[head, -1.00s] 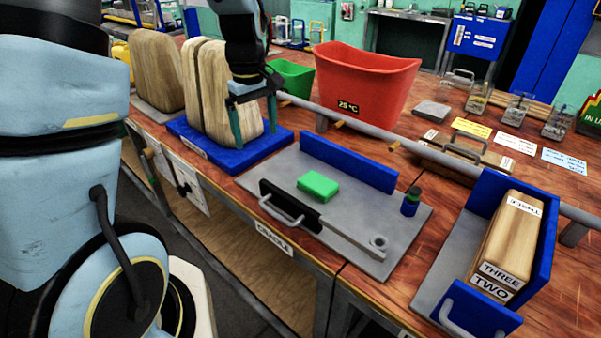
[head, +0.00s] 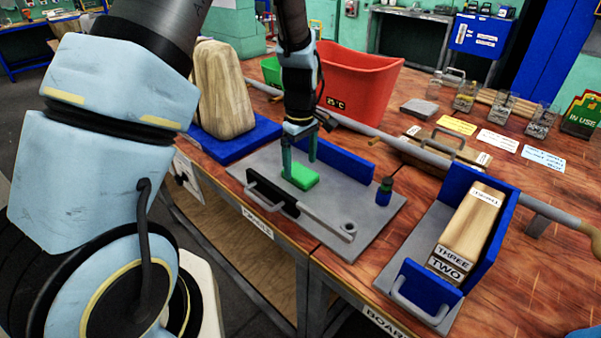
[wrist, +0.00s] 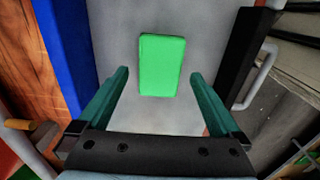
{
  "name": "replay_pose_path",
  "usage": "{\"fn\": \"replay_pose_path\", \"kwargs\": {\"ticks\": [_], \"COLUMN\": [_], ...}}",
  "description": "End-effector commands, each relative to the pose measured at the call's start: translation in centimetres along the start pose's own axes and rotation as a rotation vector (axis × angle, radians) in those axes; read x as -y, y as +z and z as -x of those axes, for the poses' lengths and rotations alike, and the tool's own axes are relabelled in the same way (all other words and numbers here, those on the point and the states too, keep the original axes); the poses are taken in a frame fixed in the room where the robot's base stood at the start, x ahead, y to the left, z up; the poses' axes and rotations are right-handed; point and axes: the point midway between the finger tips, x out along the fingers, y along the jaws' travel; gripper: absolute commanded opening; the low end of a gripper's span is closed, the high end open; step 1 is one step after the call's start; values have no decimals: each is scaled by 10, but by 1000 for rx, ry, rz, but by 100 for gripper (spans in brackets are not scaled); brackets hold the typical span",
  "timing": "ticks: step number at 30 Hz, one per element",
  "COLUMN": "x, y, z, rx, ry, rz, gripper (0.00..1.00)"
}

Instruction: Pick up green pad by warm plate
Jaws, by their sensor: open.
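The green pad (head: 300,177) lies flat on a grey plate (head: 345,228), between a blue upright wall (head: 345,165) and a black plate with a handle (head: 270,192). My gripper (head: 299,165) points down over the pad and is open and empty. In the wrist view the pad (wrist: 162,65) shows whole on the bare grey surface, ahead of the teal fingers and lined up between them. The fingers of my gripper (wrist: 160,85) stand apart on either side, and nothing is between them. I cannot tell the exact height of the fingertips above the plate.
A blue holder (head: 430,278) with wooden blocks (head: 468,232) is farther right. A wooden block (head: 224,90) on a blue base stands left. A red bin (head: 358,82) and a grey rail are behind.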

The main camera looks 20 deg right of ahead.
Motion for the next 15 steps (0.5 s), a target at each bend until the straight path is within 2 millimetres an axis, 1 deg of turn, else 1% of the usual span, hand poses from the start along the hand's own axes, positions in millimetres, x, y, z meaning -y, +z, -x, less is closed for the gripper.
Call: {"fn": "replay_pose_path", "kwargs": {"ticks": [3,6,14,15], "x": [1,0,0,0], "y": [0,0,0,0], "z": [-14,-22,-26,-26], "rx": [2,1,0,0], "ry": [-4,-1,0,0], "rz": [0,0,-1,-1], "gripper": [100,100,100,97]}}
